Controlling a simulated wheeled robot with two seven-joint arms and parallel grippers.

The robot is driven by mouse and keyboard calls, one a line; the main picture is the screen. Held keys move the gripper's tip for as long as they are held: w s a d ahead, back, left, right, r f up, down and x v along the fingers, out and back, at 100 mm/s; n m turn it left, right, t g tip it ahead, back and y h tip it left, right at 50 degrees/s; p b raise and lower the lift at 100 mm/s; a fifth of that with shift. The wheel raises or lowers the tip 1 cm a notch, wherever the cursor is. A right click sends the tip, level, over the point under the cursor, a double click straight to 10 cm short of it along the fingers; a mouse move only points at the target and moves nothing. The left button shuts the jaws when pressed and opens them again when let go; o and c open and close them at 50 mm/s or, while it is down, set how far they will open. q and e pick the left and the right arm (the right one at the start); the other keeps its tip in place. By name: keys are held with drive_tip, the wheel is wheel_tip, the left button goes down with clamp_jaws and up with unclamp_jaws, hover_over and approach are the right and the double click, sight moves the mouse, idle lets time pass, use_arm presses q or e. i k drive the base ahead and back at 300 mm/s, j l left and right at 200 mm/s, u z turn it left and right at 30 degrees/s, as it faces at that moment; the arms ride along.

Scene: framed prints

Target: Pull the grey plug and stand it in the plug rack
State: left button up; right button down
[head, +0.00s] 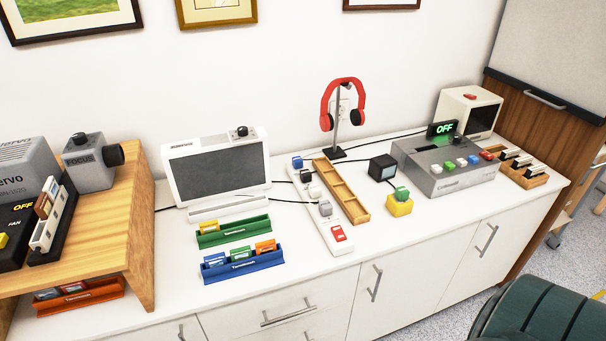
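A white power strip (318,228) lies on the counter near the middle of the head view, with a red switch (338,233) at its near end. Several plugs stand in it: a blue one (297,162) at the far end, a dark one (305,175), a whitish one (314,192) and a grey-looking one (325,208) nearest the switch. A wooden rack (361,215) with several empty compartments lies just right of the strip, likely the plug rack. Neither of my grippers is in view.
A white monitor (217,172) and green (233,232) and blue (243,265) card holders are left of the strip. Right are a headphone stand (337,135), a black cube (382,167), a yellow block (399,207) and a grey button box (445,165). Cables run behind. The front counter is mostly clear.

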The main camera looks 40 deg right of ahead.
sight(324, 206)
drive_tip(key=z, duration=1.25)
